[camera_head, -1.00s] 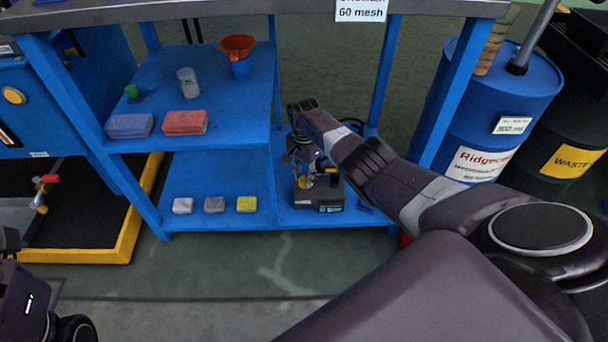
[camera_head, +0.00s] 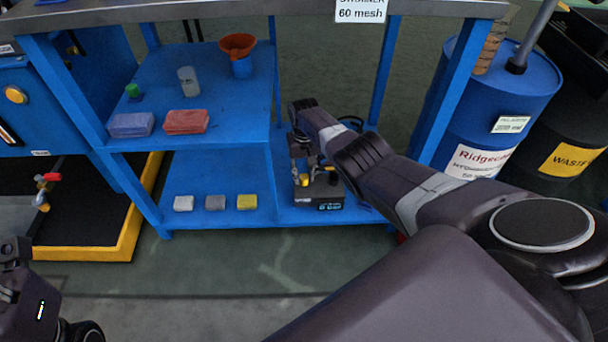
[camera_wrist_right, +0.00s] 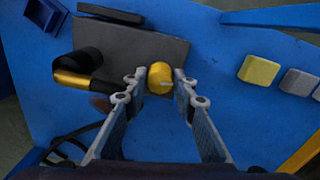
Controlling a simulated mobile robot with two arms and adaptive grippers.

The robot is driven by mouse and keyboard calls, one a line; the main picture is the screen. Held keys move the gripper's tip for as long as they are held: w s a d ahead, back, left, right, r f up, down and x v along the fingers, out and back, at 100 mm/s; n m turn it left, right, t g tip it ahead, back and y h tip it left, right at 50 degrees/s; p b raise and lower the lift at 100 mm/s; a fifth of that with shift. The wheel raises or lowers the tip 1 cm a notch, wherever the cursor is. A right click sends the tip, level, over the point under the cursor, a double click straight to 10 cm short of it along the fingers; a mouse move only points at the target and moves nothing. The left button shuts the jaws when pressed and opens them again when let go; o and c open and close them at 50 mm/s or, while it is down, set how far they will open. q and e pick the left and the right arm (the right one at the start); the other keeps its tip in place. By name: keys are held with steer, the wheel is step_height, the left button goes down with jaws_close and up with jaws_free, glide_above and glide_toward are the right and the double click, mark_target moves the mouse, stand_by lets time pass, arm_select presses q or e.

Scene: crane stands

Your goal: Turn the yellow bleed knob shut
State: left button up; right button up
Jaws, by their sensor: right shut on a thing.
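The yellow bleed knob (camera_head: 303,180) sits on a dark device (camera_head: 322,195) on the lower right shelf. In the right wrist view the knob (camera_wrist_right: 160,77) is round, with a pale mark on its face. My right gripper (camera_head: 303,171) reaches down over the device from above. Its two fingertips (camera_wrist_right: 159,79) are shut on the knob, one on each side. In the head view the arm hides part of the device. Part of my left arm shows at the lower left edge of the head view; its fingers cannot be made out.
White, grey and yellow blocks (camera_head: 215,202) lie on the shelf left of the device. Blue shelf posts (camera_head: 385,70) frame the space around my right arm. A blue drum (camera_head: 485,110) stands at the right. A black handle with a yellow band (camera_wrist_right: 85,75) lies beside the knob.

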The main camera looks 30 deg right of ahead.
steer(key=n, duration=0.4)
steer(key=shift+n, duration=0.3)
steer(key=n, duration=0.3)
steer(key=shift+n, duration=0.4)
steer(key=n, duration=0.3)
steer(key=shift+n, duration=2.2)
steer(key=o, duration=1.2)
steer(key=shift+c, duration=0.2)
